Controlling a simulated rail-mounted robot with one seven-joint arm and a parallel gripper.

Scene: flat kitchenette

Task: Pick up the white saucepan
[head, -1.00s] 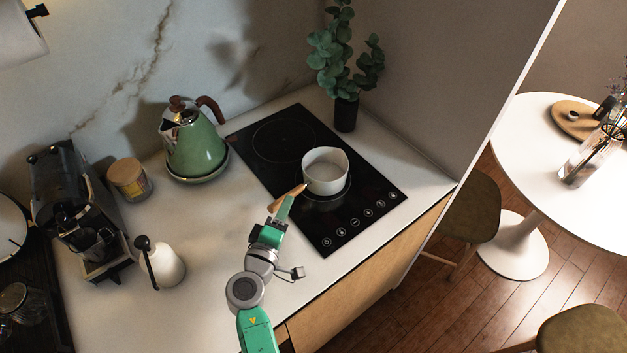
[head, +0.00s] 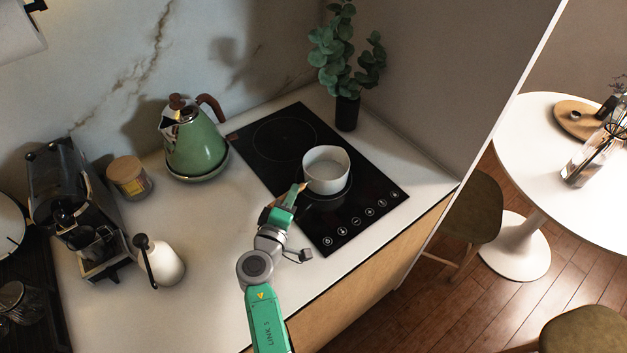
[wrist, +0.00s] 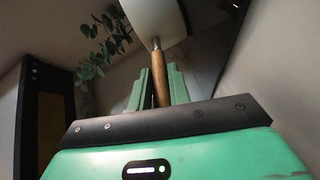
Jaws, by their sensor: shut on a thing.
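The white saucepan (head: 327,172) stands upright on the front ring of the black cooktop in the head view. Its wooden handle (head: 304,187) points to the lower left, toward my gripper (head: 297,193). In the wrist view the handle (wrist: 160,75) runs between the two green fingers of my gripper (wrist: 159,85), with the white pan body (wrist: 155,18) beyond it at the top. My gripper is shut on the handle. The finger contact is partly hidden in the head view.
The black cooktop (head: 270,165) is set in the white counter. A potted plant (head: 346,112) stands behind the cooktop's right side.

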